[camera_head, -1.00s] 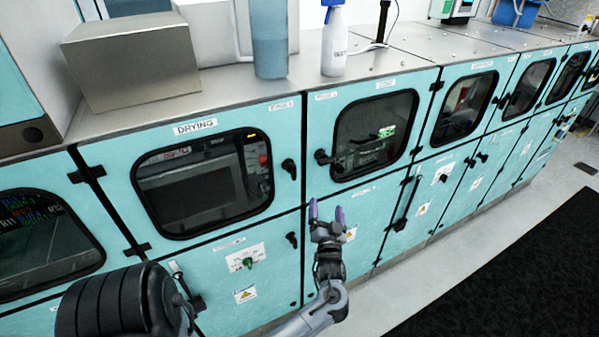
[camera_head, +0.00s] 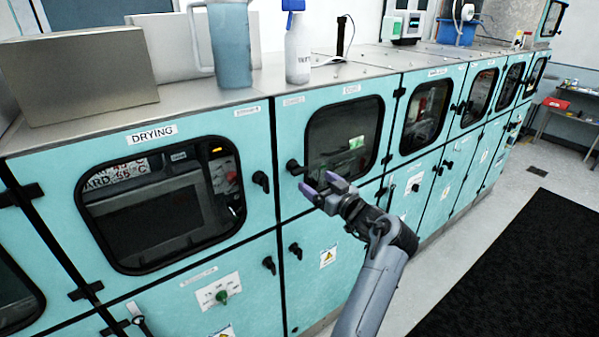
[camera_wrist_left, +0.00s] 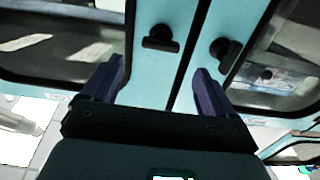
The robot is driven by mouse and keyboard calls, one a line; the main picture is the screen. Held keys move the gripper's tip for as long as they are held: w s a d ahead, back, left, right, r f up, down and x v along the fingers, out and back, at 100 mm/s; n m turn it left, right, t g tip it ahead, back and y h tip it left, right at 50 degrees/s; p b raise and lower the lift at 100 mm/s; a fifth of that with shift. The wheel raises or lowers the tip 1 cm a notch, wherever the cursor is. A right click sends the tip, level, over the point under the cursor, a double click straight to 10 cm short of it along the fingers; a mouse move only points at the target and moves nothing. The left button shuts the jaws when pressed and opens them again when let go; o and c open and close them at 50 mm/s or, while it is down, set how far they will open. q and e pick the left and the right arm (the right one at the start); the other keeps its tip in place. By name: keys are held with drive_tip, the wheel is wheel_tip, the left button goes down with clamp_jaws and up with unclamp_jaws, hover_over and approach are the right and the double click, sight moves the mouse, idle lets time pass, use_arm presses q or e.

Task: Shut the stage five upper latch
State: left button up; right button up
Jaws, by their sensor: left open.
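In the head view, the teal door marked DRYING (camera_head: 54,167) has a dark window and a black upper latch (camera_head: 260,181) at its right edge. A small label sits at its top right, too blurred to read for sure. The neighbouring door to the right has its own black upper latch (camera_head: 293,166) at its left edge, turned sideways. My left gripper (camera_head: 322,186) is open and empty in front of that neighbouring door, apart from both latches. In the left wrist view, two black latches (camera_wrist_left: 160,38) (camera_wrist_left: 224,48) flank a dark door seam beyond the open fingers.
A blue jug (camera_head: 230,45), a white spray bottle (camera_head: 298,45) and a metal box (camera_head: 80,75) stand on the counter. The floor by the black mat (camera_head: 500,270) looks clear.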

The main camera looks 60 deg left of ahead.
sight(302, 172)
use_arm(q)
drive_tip(key=a, duration=0.3)
drive_tip(key=a+p, duration=0.1)
drive_tip(key=a, duration=0.5)
drive_tip(key=shift+s+p, duration=0.3)
drive_tip(key=shift+p, duration=0.05)
drive_tip(key=c, duration=1)
drive_tip(key=shift+o, duration=0.2)
